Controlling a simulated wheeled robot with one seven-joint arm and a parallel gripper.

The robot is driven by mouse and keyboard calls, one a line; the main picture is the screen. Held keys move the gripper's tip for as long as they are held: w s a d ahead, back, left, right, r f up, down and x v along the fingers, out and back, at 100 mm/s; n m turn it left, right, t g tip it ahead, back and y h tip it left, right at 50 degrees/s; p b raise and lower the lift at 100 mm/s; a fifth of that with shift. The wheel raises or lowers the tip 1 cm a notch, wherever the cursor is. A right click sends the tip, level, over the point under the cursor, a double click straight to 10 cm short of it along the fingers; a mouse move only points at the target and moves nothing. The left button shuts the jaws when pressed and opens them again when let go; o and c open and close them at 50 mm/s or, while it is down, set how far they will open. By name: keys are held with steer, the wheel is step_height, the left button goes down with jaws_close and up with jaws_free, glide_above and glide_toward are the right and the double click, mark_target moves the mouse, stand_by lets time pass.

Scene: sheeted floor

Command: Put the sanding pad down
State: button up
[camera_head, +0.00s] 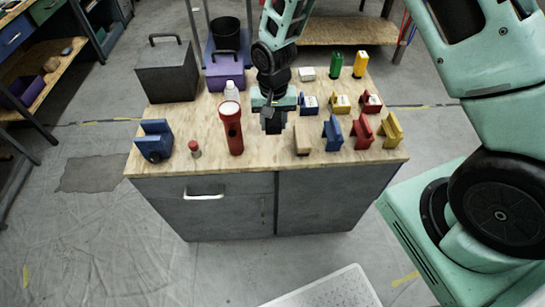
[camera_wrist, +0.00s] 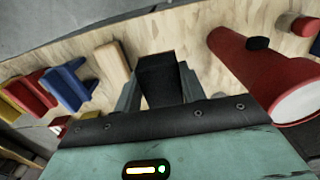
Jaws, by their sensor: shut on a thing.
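My gripper (camera_head: 272,118) hangs over the middle of the wooden workbench top (camera_head: 265,160), right of a red flashlight. It is shut on a dark block, which I take as the sanding pad (camera_wrist: 162,72). In the wrist view the pad sits between the two fingers, and its near part is hidden by the gripper body. In the head view the pad is small and dark, and I cannot tell whether it touches the bench.
The red flashlight (camera_head: 232,128) stands left of my gripper. A tan block (camera_head: 302,140) stands close on the right, beside blue, red and yellow pieces. A blue piece (camera_head: 155,141) is far left. Boxes stand behind. Bare wood shows at the front edge.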

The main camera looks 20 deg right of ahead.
mark_target(272, 151)
steer(key=f+p, duration=0.1)
steer(key=f, duration=0.9)
steer(key=shift+a+p, duration=0.2)
steer(key=shift+p, duration=0.2)
steer(key=shift+f, duration=0.1)
steer(key=shift+f, duration=0.15)
steer(key=o, duration=0.9)
steer(key=shift+o, duration=0.2)
steer(key=shift+r, duration=0.2)
